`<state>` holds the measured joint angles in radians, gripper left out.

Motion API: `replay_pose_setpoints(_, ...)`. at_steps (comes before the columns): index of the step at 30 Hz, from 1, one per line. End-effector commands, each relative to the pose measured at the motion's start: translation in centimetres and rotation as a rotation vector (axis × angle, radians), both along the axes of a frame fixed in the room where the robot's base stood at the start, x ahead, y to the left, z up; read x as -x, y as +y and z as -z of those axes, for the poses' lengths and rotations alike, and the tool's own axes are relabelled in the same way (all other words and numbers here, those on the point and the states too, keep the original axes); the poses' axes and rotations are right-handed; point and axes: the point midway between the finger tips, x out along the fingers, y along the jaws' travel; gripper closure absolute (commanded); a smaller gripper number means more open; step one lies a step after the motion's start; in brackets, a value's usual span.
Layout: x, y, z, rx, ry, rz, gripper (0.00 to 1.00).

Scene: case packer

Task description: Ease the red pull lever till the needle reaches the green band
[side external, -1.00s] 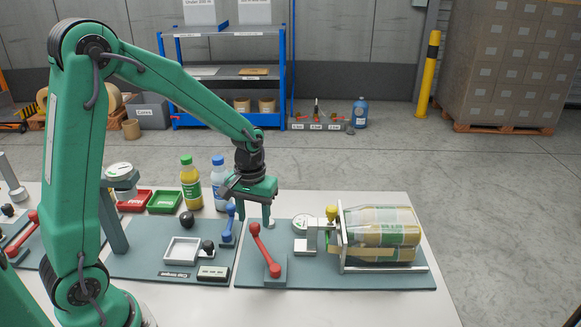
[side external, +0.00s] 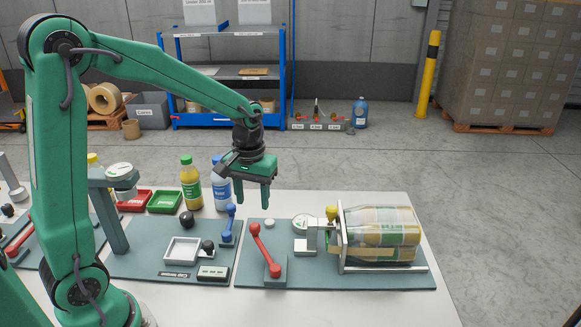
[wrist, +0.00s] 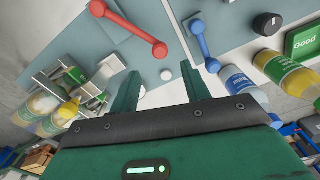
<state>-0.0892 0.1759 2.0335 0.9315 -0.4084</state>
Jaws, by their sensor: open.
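The red pull lever (side external: 265,250) stands on a grey block on the right-hand panel, its upper knob tilted toward the upper left. It also shows at the top of the wrist view (wrist: 131,28). My gripper (side external: 252,206) is open and empty, its fingers pointing down. In the side view its tips are just above the lever's upper knob, with a visible gap. In the wrist view the fingers (wrist: 160,75) are apart with nothing between them but panel. The round white gauge (side external: 302,223) is right of the lever; its needle and green band are too small to read.
A clamp frame (side external: 342,240) with wrapped bottles stands right of the gauge. A blue lever (side external: 229,226) is close on the left, with a white tray (side external: 182,250) beyond. Two bottles, one yellow-green (side external: 190,185), stand behind. A white button (side external: 269,223) sits behind the red lever.

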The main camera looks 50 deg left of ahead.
Motion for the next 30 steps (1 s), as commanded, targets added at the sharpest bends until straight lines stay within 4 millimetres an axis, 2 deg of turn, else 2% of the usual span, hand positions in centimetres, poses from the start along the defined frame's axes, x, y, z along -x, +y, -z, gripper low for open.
replay_pose_setpoints(21,0.0,0.0,0.2,0.0,0.001,-0.001,0.53)
replay_pose_setpoints(30,0.1,0.0,2.2,0.001,0.003,-0.001,0.53)
